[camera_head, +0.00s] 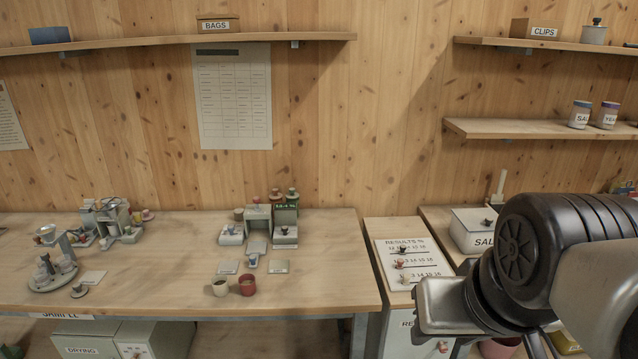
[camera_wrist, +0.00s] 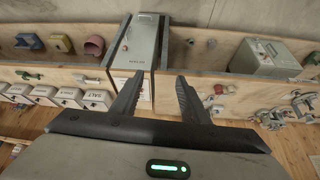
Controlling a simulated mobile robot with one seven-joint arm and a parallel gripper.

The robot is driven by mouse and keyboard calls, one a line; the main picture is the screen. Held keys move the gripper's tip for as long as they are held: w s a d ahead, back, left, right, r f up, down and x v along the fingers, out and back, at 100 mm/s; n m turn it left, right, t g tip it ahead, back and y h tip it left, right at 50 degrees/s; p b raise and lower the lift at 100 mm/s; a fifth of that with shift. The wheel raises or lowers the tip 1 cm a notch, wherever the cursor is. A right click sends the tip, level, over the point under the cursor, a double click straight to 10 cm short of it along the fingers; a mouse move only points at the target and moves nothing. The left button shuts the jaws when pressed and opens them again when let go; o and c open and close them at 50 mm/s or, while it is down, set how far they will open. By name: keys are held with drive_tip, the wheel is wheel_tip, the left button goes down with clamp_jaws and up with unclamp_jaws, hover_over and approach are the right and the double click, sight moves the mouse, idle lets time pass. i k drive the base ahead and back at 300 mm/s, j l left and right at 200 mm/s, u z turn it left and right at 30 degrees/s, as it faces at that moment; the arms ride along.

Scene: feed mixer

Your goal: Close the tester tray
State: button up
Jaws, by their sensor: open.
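The tester appears to be the small grey unit with a lit green display (camera_head: 286,208) on the long bench in the head view. A pale grey tray (camera_head: 285,242) with a dark knob juts out from its front, low down. How far it is out is hard to tell at this size. My gripper shows in the wrist view (camera_wrist: 160,98), with its two dark fingers apart and nothing between them. In the head view my arm fills the lower right, well to the right of the tester, and the fingertips cannot be made out. The tester cannot be identified in the wrist view.
A brown cup (camera_head: 219,288) and a red cup (camera_head: 247,286) stand before the tester near the bench's front edge. A results board (camera_head: 412,262) and a salt box (camera_head: 475,232) lie to the right. Bare bench (camera_head: 330,270) is beside the tester. A tall grey case (camera_wrist: 136,50) is beyond my fingers.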

sight(255, 249)
drive_tip(key=i+j+u, duration=0.15)
drive_tip(key=i+j, duration=0.25)
drive_tip(key=j, duration=0.15)
drive_tip(key=i+j+u, duration=0.15)
drive_tip(key=i+j, duration=0.25)
drive_tip(key=i+j+z, duration=0.1)
drive_tip(key=i+j, duration=0.05)
drive_tip(key=i, duration=0.1)
